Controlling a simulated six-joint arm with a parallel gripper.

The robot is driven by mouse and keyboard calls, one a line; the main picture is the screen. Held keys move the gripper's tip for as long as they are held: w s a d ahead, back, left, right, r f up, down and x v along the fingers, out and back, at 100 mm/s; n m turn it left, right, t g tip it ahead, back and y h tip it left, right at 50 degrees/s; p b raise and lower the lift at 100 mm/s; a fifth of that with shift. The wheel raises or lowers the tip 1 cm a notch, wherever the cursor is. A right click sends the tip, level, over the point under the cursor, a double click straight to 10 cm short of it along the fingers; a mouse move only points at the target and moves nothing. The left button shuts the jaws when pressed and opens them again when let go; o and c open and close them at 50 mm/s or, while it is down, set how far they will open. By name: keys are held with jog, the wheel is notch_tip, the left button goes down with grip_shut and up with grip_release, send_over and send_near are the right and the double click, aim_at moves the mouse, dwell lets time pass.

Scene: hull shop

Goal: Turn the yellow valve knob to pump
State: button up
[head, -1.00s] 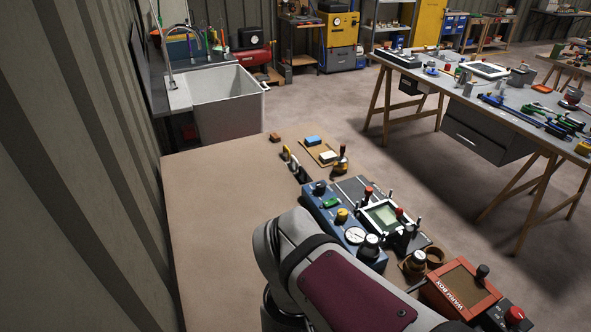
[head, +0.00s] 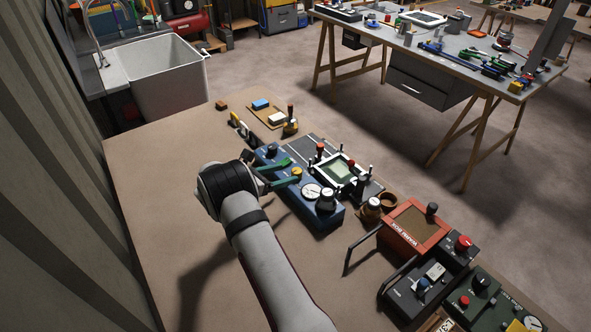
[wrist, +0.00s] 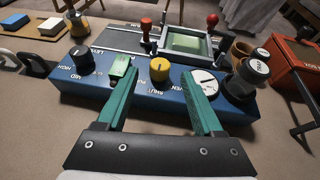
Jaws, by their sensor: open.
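The yellow valve knob (wrist: 159,68) stands on the front of a blue panel box (wrist: 75,84) in the wrist view. Lettering around its base reads partly "PU", "SHUT" and "VENT"; I cannot tell which one the knob points to. My gripper (wrist: 159,76) is open, with one green finger to each side of the knob in the picture. A gap shows between the knob and each finger, and it holds nothing.
On the blue box are a black knob (wrist: 81,58) and a green-lit switch (wrist: 121,66) left of the yellow knob, and a white gauge (wrist: 204,82) right of it. A framed screen unit (head: 341,172) stands behind. The tabletop's left side is clear.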

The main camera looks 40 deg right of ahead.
aim_at(296, 171)
jog(key=x, duration=0.6)
jog(key=shift+d, duration=0.1)
grip_shut()
